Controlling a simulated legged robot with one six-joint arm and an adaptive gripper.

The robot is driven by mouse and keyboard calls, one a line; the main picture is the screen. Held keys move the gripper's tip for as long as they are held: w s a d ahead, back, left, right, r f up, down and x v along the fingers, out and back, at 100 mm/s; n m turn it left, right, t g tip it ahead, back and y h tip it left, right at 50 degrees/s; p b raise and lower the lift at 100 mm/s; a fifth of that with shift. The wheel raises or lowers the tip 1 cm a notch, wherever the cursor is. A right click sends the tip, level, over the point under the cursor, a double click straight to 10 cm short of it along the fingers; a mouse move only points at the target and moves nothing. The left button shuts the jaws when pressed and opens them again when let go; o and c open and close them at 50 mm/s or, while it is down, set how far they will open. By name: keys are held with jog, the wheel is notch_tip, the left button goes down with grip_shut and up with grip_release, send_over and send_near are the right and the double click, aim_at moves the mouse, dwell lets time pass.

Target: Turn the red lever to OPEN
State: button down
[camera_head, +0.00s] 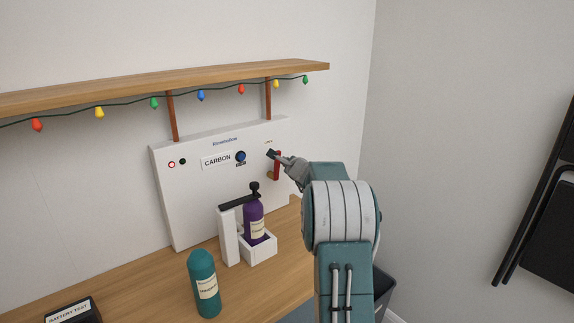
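The red lever (277,167) is on the right part of the white wall panel (190,203). It hangs roughly upright, with a brass-coloured piece at its lower end. Small lettering sits above it, too small to read. My gripper (272,154) is at the upper part of the lever, its dark tip overlapping it in the picture. I cannot tell whether it touches or grips the lever. My arm comes in from the lower right and covers the area right of the lever.
A white holder (228,237) with a purple bottle (253,221) stands on the wooden counter (150,277) before the panel. A teal bottle (204,284) and a black "BATTERY TEST" box (73,312) stand nearer. A wooden shelf (180,80) with coloured bulbs hangs above.

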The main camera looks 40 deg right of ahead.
jog(key=shift+d+r, duration=0.1)
jog(key=shift+d, duration=0.1)
jog(key=shift+a+r, duration=0.25)
jog(key=shift+a, duration=0.55)
